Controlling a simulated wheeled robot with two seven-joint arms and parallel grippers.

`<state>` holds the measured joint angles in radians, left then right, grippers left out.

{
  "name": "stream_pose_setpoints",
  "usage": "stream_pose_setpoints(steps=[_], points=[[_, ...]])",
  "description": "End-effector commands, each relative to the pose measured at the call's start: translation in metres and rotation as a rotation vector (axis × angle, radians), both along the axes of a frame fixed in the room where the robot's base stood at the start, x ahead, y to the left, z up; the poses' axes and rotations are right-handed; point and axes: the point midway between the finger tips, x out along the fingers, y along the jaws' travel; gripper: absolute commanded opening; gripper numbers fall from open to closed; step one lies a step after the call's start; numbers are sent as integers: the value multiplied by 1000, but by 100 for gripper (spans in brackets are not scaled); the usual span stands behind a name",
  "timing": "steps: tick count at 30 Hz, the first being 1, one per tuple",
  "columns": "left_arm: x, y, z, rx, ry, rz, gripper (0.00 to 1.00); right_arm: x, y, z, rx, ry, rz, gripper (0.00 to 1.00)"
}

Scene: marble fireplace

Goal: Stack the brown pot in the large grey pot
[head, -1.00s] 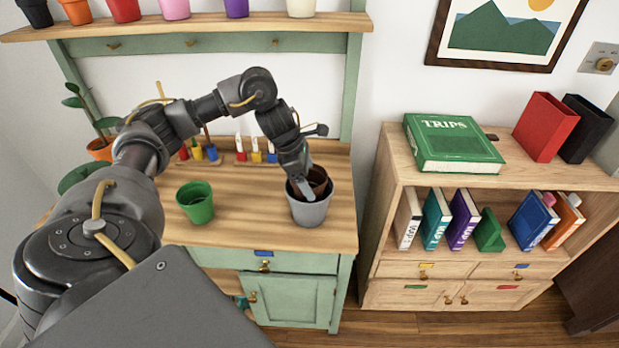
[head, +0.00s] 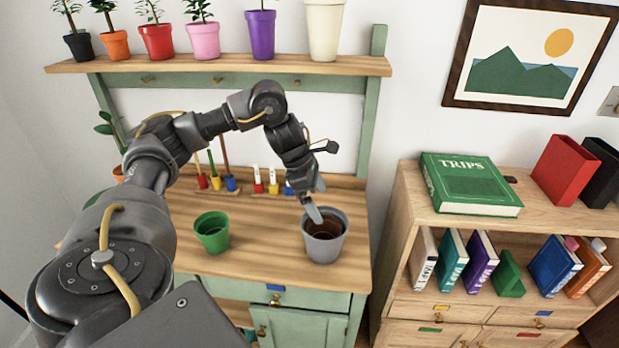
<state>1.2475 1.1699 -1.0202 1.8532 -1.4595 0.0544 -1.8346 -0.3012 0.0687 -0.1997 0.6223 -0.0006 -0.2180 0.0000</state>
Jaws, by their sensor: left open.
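The large grey pot (head: 326,249) stands upright on the wooden top of the green bench, right of centre. The brown pot (head: 326,228) sits inside it, with its rim low within the grey rim. My left gripper (head: 318,203) is open just above the back left of the grey pot's rim. One finger reaches down to the rim, and I cannot tell whether it touches. My right gripper is out of view.
A green pot (head: 212,233) stands left of the grey pot. Small coloured tools (head: 268,182) stand in racks behind. A shelf (head: 230,68) with several potted plants is above. A bookcase (head: 450,205) stands to the right. The bench front is clear.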

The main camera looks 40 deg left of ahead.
Motion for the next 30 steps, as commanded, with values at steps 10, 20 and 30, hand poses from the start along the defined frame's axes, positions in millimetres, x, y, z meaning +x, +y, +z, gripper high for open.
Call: stream_pose_setpoints(steps=[10,20,30], points=[[-13,18,57,1,-1,1,100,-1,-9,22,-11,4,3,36],[-16,21,62,-1,1,0,100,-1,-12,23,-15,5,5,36],[-16,21,62,0,0,0,100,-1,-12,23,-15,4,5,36]])
